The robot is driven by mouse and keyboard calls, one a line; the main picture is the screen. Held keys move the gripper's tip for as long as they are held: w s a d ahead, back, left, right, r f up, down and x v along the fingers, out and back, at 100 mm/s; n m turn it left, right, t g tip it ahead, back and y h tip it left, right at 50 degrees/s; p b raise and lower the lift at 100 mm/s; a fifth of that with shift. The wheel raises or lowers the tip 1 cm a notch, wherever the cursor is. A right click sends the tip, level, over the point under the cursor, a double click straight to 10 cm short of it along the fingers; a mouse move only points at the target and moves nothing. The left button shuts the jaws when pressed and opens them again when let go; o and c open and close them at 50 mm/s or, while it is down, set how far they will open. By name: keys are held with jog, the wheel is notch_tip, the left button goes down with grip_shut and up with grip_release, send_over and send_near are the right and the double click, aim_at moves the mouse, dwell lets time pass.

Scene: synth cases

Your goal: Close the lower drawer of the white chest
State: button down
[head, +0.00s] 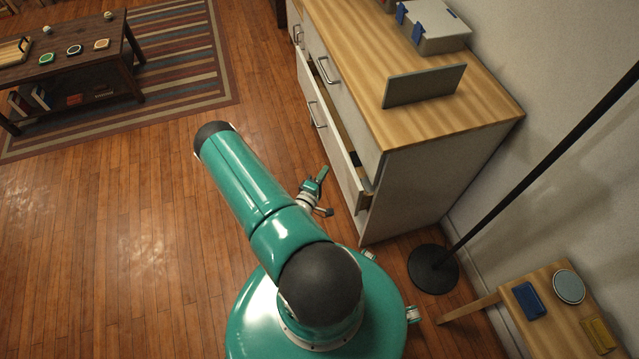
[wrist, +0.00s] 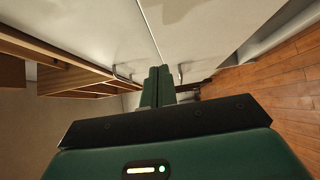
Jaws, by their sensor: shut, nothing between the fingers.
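The white chest (head: 412,180) has a wooden top and stands right of centre in the head view. Its lower drawer (head: 338,150) stands out from the chest, with a dark gap behind its front and a bar handle (head: 317,115) on it. The upper drawer front (head: 350,105) sits further back. My gripper (head: 320,176) is just left of the lower drawer's front, near its closer end; contact cannot be told. In the wrist view its shut, empty fingers (wrist: 158,85) point along white fronts, with a handle (wrist: 180,74) just beyond them.
A grey box (head: 435,25) and an upright grey panel (head: 424,86) stand on the chest. A black lamp base (head: 433,269) and a small wooden table (head: 550,300) are at the lower right. A dark table (head: 75,65) stands on a striped rug. Floor (head: 110,230) left of me is clear.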

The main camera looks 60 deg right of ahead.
aim_at(344, 157)
jog(key=d, duration=0.1)
jog(key=s+d, duration=0.1)
jog(key=d, duration=0.1)
jog(key=s+d, duration=0.1)
jog(key=d, duration=0.1)
jog(key=shift+s, duration=0.2)
jog(key=shift+s+d, duration=0.25)
jog(key=shift+s, duration=0.05)
jog(key=shift+s, duration=0.1)
